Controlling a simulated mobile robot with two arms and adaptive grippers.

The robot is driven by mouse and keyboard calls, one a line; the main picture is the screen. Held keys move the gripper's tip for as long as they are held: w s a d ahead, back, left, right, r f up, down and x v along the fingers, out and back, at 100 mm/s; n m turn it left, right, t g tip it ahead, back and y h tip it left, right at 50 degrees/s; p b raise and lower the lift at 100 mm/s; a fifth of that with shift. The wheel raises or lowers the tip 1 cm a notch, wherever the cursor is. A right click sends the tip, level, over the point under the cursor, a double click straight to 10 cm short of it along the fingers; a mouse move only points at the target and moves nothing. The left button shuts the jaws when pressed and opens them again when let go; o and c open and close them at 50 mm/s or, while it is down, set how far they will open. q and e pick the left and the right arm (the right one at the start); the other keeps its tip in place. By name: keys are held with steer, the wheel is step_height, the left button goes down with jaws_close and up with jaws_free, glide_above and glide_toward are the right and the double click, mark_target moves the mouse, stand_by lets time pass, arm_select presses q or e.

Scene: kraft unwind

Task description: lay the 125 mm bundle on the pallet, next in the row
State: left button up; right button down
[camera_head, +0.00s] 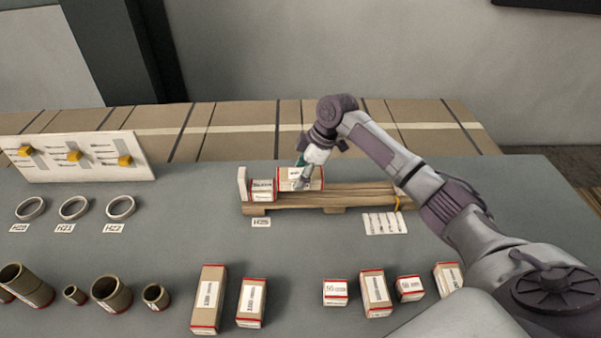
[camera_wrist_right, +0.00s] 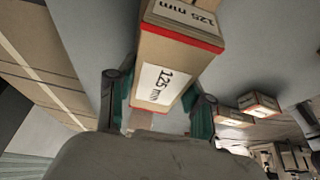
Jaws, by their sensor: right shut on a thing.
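My right gripper (camera_head: 302,180) is shut on the 125 mm bundle (camera_head: 317,178), a brown block with red edges and a white label. In the right wrist view the bundle (camera_wrist_right: 185,52) sits between the two green fingers, with "125 mm" readable on it. The wooden pallet (camera_head: 335,201) is below it on the grey table. Another brown bundle (camera_head: 262,190) lies at the pallet's left end beside a white end stop (camera_head: 242,184). The held bundle is just right of it and higher in the picture. I cannot tell whether it touches the pallet. My left gripper is not in view.
Several boxes (camera_head: 250,303) stand along the table's front. Brown tubes (camera_head: 111,293) and rings (camera_head: 74,208) are at left, before a white board (camera_head: 80,157). My arm covers the right side.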

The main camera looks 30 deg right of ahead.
steer(key=shift+f+b, duration=0.65)
steer(key=shift+f, duration=1.2)
steer(key=shift+f, duration=0.15)
steer(key=shift+c, duration=1.9)
jaws_free()
steer(key=v, duration=1.2)
